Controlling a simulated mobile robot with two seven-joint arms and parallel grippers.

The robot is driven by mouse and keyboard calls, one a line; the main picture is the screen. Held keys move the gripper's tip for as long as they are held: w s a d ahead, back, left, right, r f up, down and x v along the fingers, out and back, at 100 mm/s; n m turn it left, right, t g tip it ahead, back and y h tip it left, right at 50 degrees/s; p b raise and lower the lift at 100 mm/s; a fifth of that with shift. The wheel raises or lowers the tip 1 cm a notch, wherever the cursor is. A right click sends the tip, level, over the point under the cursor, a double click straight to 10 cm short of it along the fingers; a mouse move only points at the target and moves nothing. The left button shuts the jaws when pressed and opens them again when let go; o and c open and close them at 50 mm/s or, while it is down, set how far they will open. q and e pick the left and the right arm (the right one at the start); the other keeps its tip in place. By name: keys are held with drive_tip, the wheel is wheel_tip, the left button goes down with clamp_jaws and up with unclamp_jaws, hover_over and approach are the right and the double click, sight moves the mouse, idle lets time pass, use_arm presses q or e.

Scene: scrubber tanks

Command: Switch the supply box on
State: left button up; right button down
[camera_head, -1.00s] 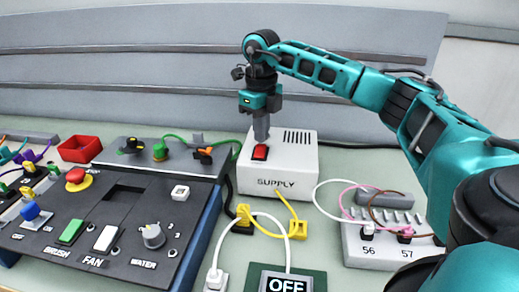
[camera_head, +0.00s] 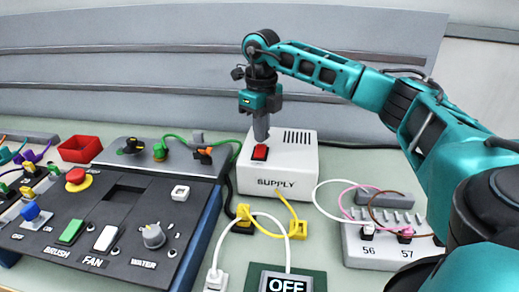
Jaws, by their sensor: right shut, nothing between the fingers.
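The supply box (camera_head: 285,168) is a white box marked SUPPLY with dark vent slots on top. Its red rocker switch (camera_head: 260,153) sits on the top left. My right gripper (camera_head: 261,138) is shut and empty, pointing down at the far edge of the switch. Its fingertips are at or just above the switch; I cannot tell whether they touch. A display (camera_head: 286,284) in front of the box reads OFF. My left gripper is not in view.
A dark control panel (camera_head: 120,215) with buttons and a knob lies to the left. A red tray (camera_head: 80,148) is behind it. A white terminal block (camera_head: 385,245) marked 56 and 57 stands at right. Yellow and white cables (camera_head: 315,200) loop in front of the box.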

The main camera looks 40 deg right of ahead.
sight(261, 146)
drive_tip(key=shift+f+b, duration=0.55)
drive_tip(key=shift+f, duration=0.55)
idle(0.7)
drive_tip(key=shift+r+p, duration=0.85)
drive_tip(key=shift+p, duration=0.05)
wheel_tip(261, 146, up, 4)
drive_tip(key=p, duration=0.3)
drive_tip(key=shift+f, duration=0.25)
drive_tip(key=shift+r+p, duration=0.7)
drive_tip(key=shift+r, duration=0.3)
